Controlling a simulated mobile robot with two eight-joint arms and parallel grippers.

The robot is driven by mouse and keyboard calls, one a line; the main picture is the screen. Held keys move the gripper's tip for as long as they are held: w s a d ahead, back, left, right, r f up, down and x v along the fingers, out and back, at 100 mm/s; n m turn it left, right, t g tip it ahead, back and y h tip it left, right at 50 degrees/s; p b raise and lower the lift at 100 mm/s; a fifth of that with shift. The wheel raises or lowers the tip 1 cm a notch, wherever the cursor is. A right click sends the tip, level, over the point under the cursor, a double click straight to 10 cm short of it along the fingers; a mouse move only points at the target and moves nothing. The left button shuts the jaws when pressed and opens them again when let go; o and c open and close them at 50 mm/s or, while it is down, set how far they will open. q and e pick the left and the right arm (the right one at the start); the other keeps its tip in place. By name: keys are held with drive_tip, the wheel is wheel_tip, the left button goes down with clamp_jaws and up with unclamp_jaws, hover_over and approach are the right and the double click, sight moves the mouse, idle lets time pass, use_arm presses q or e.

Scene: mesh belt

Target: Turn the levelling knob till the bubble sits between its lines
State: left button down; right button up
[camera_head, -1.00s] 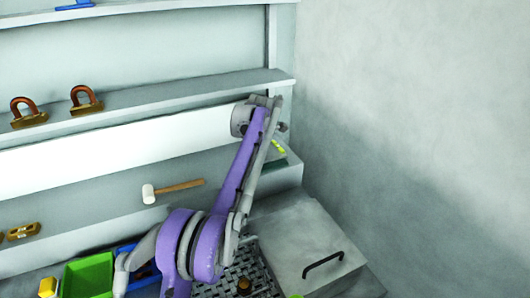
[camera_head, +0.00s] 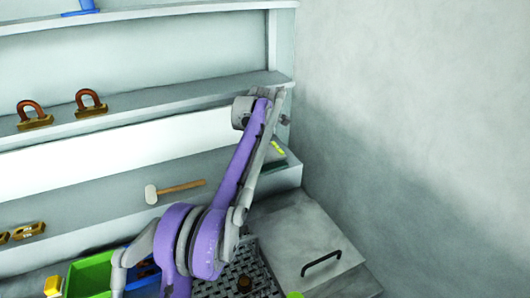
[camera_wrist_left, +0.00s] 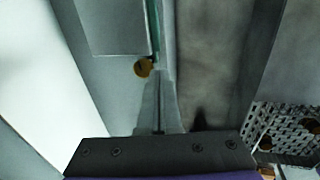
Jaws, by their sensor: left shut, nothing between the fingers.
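A small brass knob (camera_wrist_left: 144,67) shows in the left wrist view, below a pale grey block (camera_wrist_left: 112,25) with a dark green strip along its right edge. My left gripper (camera_wrist_left: 157,78) is shut and empty, its fingertips just right of the knob; I cannot tell whether they touch it. In the head view a dark green panel with a yellow-green vial (camera_head: 278,148) shows at the right end of the lower ledge, partly behind my left arm. The bubble and lines are too small to read. In that view my gripper cannot be made out. My right gripper is out of view.
A mallet (camera_head: 181,187) lies on the lower ledge. Two padlock-shaped objects (camera_head: 90,104) stand on the shelf above. A green bin (camera_head: 88,278) stands at bottom left. A perforated mesh belt (camera_head: 262,283) runs beside a grey box (camera_head: 310,235) with a black handle.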

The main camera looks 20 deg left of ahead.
use_arm(q)
drive_tip(key=shift+w+v, duration=0.1)
drive_tip(key=shift+v, duration=0.6)
drive_tip(key=shift+w+v, duration=0.15)
drive_tip(key=shift+v, duration=0.55)
drive_tip(key=shift+a, duration=0.15)
